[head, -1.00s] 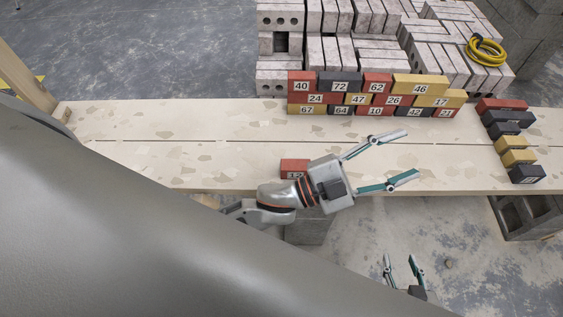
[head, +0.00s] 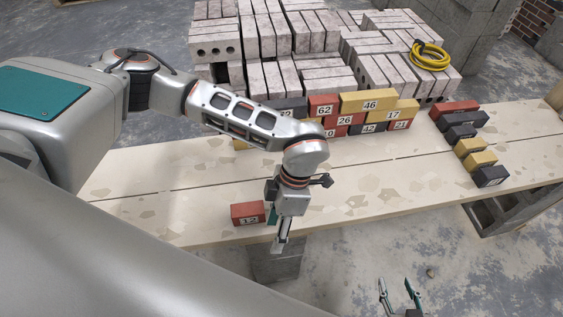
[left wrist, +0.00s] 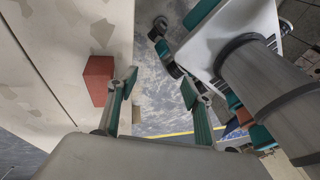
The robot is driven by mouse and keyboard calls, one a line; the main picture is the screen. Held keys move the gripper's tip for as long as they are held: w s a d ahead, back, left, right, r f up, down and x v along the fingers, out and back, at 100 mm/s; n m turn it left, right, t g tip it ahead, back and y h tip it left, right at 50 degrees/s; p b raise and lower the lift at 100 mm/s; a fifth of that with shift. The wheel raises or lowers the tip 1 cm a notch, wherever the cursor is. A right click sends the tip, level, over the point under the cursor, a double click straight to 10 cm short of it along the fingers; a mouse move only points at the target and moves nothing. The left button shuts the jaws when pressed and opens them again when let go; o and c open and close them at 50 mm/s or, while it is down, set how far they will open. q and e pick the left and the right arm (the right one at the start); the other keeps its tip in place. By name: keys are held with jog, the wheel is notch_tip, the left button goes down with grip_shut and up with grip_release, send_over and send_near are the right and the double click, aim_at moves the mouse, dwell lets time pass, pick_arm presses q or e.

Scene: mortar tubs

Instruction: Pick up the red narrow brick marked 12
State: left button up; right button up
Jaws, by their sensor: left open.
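The red narrow brick marked 12 (head: 248,213) lies on the pale plank bench near its front edge, its numbered face toward me. My left gripper (head: 277,234) points down just right of the brick, near the bench's front edge. In the left wrist view the brick (left wrist: 97,80) is left of the open fingers (left wrist: 160,92), outside the gap between them. One finger is close beside the brick; I cannot tell if they touch. The gap shows only floor and holds nothing. My right gripper (head: 400,293) is open and empty, low in front of the bench.
A wall of numbered red, yellow and dark bricks (head: 366,102) stands at the back of the bench (head: 370,190), partly hidden by my left arm. Several bricks (head: 474,159) form a row at the right. Grey blocks (head: 300,60) are stacked behind. The bench's middle is clear.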

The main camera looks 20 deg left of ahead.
aim_at(249, 209)
pick_arm(q)
jog(key=w+a, duration=0.2)
jog(key=w+a+t+y, duration=0.1)
jog(key=w+a, duration=0.1)
jog(key=w+a+r+y, duration=0.1)
jog(key=w+a, duration=0.1)
jog(key=a, duration=0.1)
jog(key=shift+a+t, duration=0.1)
jog(key=shift+t, duration=0.2)
jog(key=shift+w+a+f+n+y, duration=0.1)
jog(key=shift+a+f+n+y, duration=0.1)
jog(key=shift+a+n+y, duration=0.15)
jog(key=x, duration=0.6)
jog(key=shift+r, duration=0.1)
jog(key=shift+s+a+f, duration=0.2)
jog(key=shift+s+f, duration=0.05)
jog(key=shift+f, duration=0.35)
grip_shut()
